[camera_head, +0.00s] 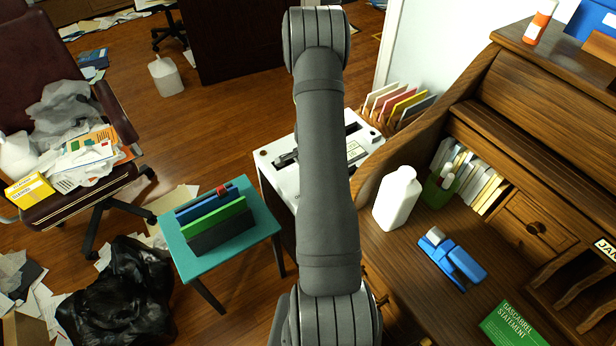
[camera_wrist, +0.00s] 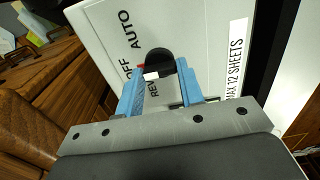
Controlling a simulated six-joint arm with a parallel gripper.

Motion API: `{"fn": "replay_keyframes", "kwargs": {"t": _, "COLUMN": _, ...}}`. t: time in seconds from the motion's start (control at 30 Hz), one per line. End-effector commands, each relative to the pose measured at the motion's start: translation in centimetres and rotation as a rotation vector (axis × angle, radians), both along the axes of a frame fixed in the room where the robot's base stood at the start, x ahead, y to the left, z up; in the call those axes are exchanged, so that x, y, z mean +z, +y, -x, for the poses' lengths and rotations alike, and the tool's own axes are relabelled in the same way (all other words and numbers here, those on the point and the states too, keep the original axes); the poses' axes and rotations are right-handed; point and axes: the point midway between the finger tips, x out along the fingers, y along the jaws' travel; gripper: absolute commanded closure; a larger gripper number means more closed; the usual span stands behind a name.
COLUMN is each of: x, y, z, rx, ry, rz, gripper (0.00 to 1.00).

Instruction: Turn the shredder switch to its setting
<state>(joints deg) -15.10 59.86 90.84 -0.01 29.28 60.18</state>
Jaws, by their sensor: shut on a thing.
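The white shredder (camera_head: 283,180) stands between the teal table and the wooden desk in the head view, partly hidden behind my arm. In the wrist view its white top panel (camera_wrist: 205,30) fills the upper middle, with OFF, AUTO and partly hidden REV labels. The round black switch knob (camera_wrist: 160,60) sits beside these labels. A small white mark and a bit of red show at its near edge. My gripper (camera_wrist: 160,74) has its blue fingers shut on the knob, one on each side.
The wooden desk (camera_head: 405,262) at right holds a white bottle (camera_head: 398,198) and a blue stapler (camera_head: 452,260). The teal table (camera_head: 262,222) bears folders. A black bag (camera_head: 120,295) lies on the floor at left, near a cluttered chair (camera_head: 58,205).

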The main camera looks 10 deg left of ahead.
Motion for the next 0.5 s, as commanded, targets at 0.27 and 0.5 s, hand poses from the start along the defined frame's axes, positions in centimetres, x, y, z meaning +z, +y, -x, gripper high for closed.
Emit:
{"fn": "replay_keyframes", "kwargs": {"t": 0.27, "x": -0.04, "y": 0.06, "z": 0.10, "rx": 0.001, "ry": 0.003, "rz": 0.000, "gripper": 0.44}}
{"fn": "replay_keyframes", "kwargs": {"t": 0.5, "x": 0.09, "y": 0.04, "z": 0.04, "rx": 0.001, "ry": 0.001, "rz": -0.001, "gripper": 0.44}}
